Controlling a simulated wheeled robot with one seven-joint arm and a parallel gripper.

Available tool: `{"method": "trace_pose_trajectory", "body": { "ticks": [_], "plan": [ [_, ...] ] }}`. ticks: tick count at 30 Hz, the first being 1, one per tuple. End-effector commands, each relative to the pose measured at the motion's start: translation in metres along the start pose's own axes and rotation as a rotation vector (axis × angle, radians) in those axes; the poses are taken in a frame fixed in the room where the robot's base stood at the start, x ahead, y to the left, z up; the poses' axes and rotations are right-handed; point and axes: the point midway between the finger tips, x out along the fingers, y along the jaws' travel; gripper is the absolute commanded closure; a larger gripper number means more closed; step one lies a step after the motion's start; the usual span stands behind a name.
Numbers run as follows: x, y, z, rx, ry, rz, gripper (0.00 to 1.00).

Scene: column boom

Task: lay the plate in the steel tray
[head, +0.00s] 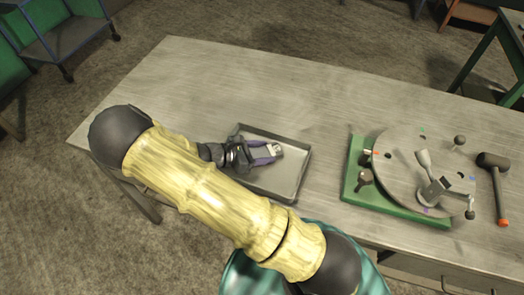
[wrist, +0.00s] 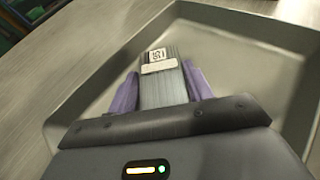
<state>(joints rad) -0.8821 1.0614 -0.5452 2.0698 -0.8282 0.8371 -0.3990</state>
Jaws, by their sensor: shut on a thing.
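The steel tray (head: 293,178) is a shallow grey rectangular tray on the table, left of the green fixture. My gripper (head: 267,155) is over the tray with its purple fingers shut on the plate (head: 275,149), a small grey metal piece with a pale label. In the wrist view the plate (wrist: 165,82) sits between the two purple fingers (wrist: 160,88), with a printed code and a light strip facing up. The tray floor and walls (wrist: 235,50) surround it in that view. I cannot tell whether the plate touches the tray floor.
A green base (head: 400,208) with a round grey disc (head: 400,160), knobs and a clamp stands right of the tray. A mallet (head: 496,180) lies at the far right. The back of the wooden table (head: 240,75) is clear. A blue-framed cart (head: 70,35) stands on the floor behind left.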

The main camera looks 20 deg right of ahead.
Motion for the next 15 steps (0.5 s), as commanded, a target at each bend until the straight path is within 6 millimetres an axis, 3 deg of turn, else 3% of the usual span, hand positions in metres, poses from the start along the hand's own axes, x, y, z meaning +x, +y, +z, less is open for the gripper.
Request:
{"method": "trace_pose_trajectory", "body": {
  "ticks": [10,11,13,15],
  "plan": [
    [0.0011,0.0001,-0.0015,0.0,-0.003,-0.001,0.94],
    [0.001,0.0,-0.0023,0.0,0.0,0.0,0.45],
    [0.0008,0.0001,-0.002,0.0,0.0,0.0,0.32],
    [0.0008,0.0001,-0.002,0.0,0.0,0.0,0.28]
  ]
}}
